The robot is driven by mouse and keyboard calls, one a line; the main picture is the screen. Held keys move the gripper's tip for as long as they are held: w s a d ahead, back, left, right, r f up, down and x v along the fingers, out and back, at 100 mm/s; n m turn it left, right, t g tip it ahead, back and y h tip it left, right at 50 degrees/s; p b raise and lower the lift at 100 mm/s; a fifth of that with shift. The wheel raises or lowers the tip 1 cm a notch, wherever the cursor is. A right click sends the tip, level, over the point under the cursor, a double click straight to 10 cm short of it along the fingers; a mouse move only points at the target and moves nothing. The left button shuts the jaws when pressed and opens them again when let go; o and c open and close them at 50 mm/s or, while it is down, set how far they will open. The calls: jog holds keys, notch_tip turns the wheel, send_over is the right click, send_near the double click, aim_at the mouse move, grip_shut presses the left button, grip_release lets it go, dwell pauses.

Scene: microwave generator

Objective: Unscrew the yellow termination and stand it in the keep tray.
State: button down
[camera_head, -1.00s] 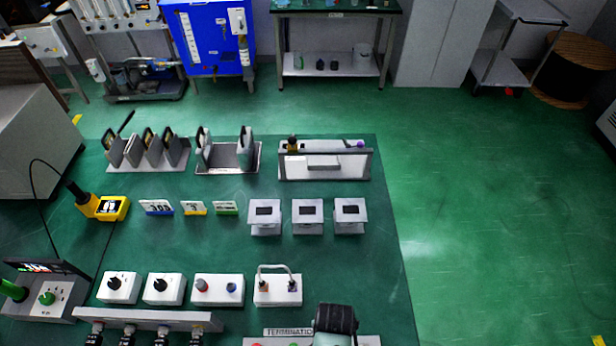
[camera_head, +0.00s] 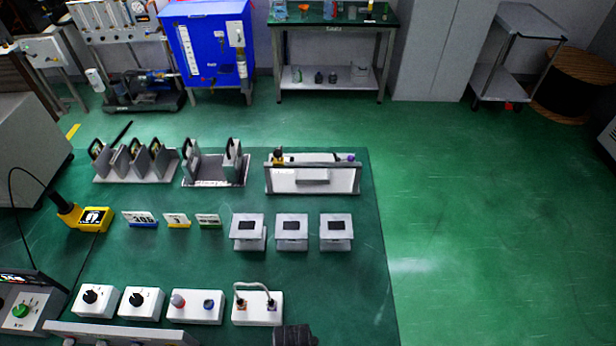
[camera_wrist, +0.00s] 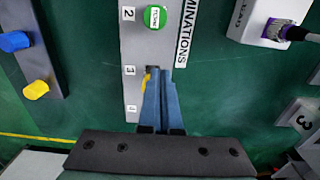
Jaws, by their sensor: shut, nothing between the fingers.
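In the wrist view, my gripper (camera_wrist: 165,74) is shut and empty, its two blue fingers together over the grey strip (camera_wrist: 133,50) labelled TERMINATIONS. A small yellow part (camera_wrist: 147,80), perhaps the yellow termination, shows beside the fingers' left edge near the number 3. The fingers hide most of it, and I cannot tell whether they touch it. A green round termination (camera_wrist: 155,17) sits by number 2. A separate yellow cap (camera_wrist: 36,90) is on a bar at the left. I cannot identify the keep tray for certain.
A blue cap (camera_wrist: 14,41) shares the left bar. A white box with a purple connector (camera_wrist: 282,28) and cable stands upper right in the wrist view. The head view shows white knob boxes (camera_head: 97,300), grey stands (camera_head: 291,232) and a yellow device (camera_head: 88,216). Green floor is clear at right.

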notch_tip(320, 180, down, 4)
jog(key=shift+f+b, duration=0.15)
jog(key=shift+b, duration=1.1)
jog(key=shift+s+d+p, duration=0.25)
jog(key=shift+d+p, duration=0.1)
jog(key=shift+d, duration=0.05)
jog(key=shift+s+p, duration=0.7)
jog(key=shift+p, duration=0.15)
jog(key=shift+s+d+f+p, duration=0.1)
jog(key=shift+s+p, duration=0.25)
jog(key=shift+s+a, duration=0.15)
jog(key=shift+a, duration=0.15)
notch_tip(320, 180, up, 6)
jog(key=p, duration=0.6)
jog(key=shift+w+a, duration=0.2)
